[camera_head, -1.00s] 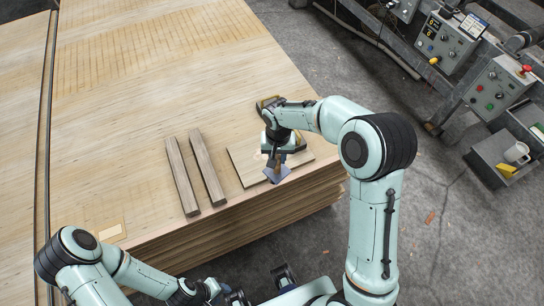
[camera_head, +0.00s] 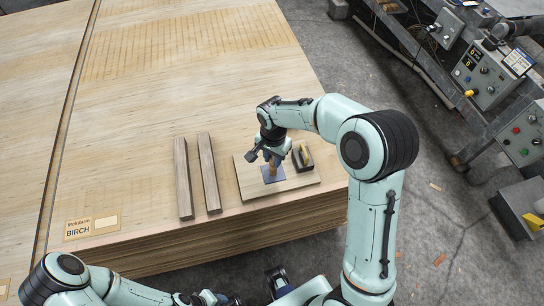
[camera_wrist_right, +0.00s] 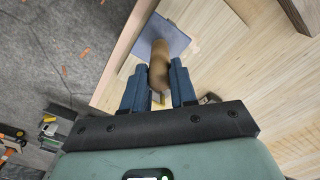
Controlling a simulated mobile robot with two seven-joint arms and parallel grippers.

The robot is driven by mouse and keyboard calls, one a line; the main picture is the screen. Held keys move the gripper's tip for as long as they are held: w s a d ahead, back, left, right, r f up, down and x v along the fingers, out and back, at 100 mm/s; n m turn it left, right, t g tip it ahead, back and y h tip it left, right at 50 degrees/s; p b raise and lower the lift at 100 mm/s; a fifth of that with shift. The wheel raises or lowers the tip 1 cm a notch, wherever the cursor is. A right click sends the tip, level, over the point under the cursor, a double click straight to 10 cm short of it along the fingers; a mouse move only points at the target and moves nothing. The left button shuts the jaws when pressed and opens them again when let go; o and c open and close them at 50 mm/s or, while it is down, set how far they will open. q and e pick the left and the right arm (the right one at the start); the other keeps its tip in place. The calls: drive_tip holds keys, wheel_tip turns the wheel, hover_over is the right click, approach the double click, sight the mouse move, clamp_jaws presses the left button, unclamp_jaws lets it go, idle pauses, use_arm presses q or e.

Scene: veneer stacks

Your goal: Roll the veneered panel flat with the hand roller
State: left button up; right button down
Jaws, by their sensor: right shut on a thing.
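The light wooden panel (camera_head: 249,185) lies flat near the front right corner of the big sheet stack. My right gripper (camera_head: 272,155) is shut on the brown wooden handle (camera_wrist_right: 158,68) of a tool with a flat, square blue-grey plate (camera_head: 274,174). The plate is over the panel's middle; I cannot tell whether it touches. In the right wrist view the plate (camera_wrist_right: 162,36) shows beyond my fingers; no roller cylinder is visible on it. A dark block-like object with a yellow part (camera_head: 303,157) sits at the panel's back right. My left gripper (camera_head: 208,298) is at the bottom edge, its jaws unclear.
Two grey-brown wooden bars (camera_head: 209,172) lie side by side left of the panel. A BIRCH label (camera_head: 92,225) lies near the stack's front left. The stack's front edge drops to a grey floor (camera_head: 395,120). Control boxes (camera_head: 487,75) stand at the right.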

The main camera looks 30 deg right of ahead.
idle(0.3)
drive_tip(key=shift+f+b, duration=0.9)
drive_tip(key=shift+f, duration=0.35)
